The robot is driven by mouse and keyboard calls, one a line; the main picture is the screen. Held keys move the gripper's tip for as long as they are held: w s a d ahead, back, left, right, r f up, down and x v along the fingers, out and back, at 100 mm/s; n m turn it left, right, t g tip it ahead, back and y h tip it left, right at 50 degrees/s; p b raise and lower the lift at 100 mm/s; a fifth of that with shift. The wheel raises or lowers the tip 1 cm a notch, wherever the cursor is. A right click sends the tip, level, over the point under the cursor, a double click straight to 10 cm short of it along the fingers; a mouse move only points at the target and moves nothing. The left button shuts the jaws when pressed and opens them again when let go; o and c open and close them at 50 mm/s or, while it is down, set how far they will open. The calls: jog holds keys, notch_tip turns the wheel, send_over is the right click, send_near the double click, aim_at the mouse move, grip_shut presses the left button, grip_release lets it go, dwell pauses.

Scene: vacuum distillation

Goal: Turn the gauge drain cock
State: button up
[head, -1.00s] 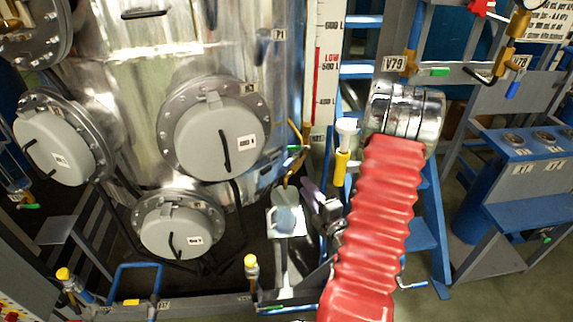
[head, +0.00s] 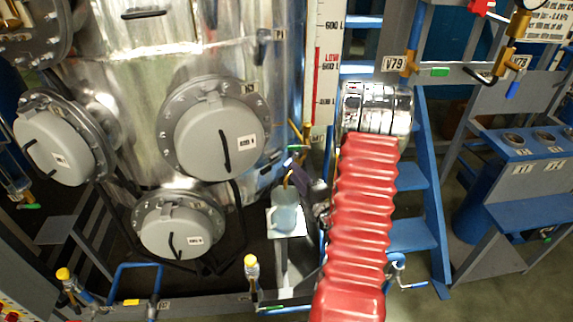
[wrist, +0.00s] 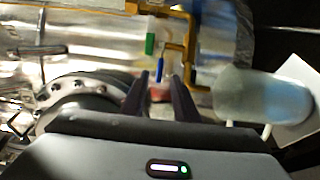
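A small blue lever (wrist: 159,70) hangs from brass pipework (wrist: 188,45) in the wrist view, with a green lever (wrist: 150,43) just above it. Neither shows a readable label, so I cannot tell which is the gauge drain cock. My gripper (wrist: 159,86) is open, its two dark fingers either side of the blue lever's line; whether the lever lies between them or beyond is unclear. In the head view my gripper (head: 302,174) is partly hidden by my red-sleeved arm, close to the brass tube (head: 287,180) beside the tank.
A translucent cup (head: 285,212) stands on a small white plate below the pipework; it also shows right of my fingers in the wrist view (wrist: 262,95). The steel tank (head: 130,80) with grey flanged covers is left. Blue steps (head: 410,235) stand right.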

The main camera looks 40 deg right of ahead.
aim_at(288, 162)
jog(key=x, duration=0.6)
jog(key=shift+w+d, duration=0.1)
jog(key=shift+w, duration=0.3)
grip_shut()
jog(key=shift+s+f, duration=0.1)
jog(key=shift+f, duration=0.05)
dwell(0.9)
